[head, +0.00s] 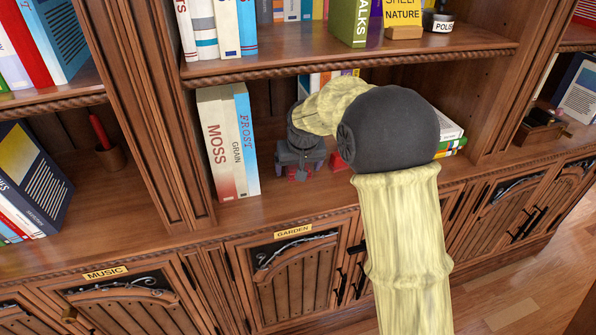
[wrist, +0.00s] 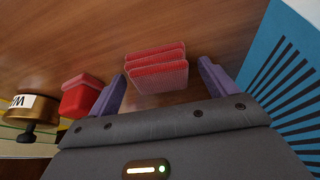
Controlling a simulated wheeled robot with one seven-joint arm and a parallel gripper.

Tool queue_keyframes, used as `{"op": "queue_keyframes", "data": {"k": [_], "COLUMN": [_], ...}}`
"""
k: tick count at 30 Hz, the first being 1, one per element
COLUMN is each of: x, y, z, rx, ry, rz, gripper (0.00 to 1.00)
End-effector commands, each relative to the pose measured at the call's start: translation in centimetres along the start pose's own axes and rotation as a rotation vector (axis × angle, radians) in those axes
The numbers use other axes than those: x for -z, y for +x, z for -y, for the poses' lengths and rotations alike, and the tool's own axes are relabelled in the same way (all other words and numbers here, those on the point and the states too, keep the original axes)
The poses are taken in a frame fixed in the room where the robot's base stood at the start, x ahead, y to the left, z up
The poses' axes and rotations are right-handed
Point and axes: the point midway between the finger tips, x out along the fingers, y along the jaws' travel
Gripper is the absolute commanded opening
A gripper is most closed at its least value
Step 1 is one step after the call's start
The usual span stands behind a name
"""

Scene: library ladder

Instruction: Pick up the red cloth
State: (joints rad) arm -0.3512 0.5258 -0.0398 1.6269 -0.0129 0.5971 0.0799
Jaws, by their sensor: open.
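The red cloth (wrist: 157,70) is folded into several layers with pale edges and stands out on the brown wood of the shelf in the wrist view. My gripper (wrist: 162,76) is open, with one purple finger on each side of the cloth and a gap showing on both sides. In the head view my gripper (head: 300,172) is low in the middle shelf bay, just above the shelf board. Only small red bits of the cloth (head: 301,175) show there under the gripper; the rest is hidden.
A red box (wrist: 80,99) sits close to the left finger in the wrist view, with a labelled brass-coloured item (wrist: 30,108) beyond it. A blue book (wrist: 288,75) stands close on the right. Upright books (head: 228,145) stand left of my gripper in the head view. An upper shelf (head: 300,65) is overhead.

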Motion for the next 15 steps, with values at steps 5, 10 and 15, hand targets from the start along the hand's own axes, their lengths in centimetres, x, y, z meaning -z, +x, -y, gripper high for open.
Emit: {"op": "queue_keyframes", "data": {"k": [5,10,15], "x": [-0.01,-0.01,-0.01], "y": [-0.02,-0.03,-0.03], "z": [0.0,0.01,0.01], "rx": [0.0,0.0,0.0], "ry": [0.0,0.0,0.0], "rz": [0.0,0.0,0.0], "gripper": [0.85,0.81,0.47]}}
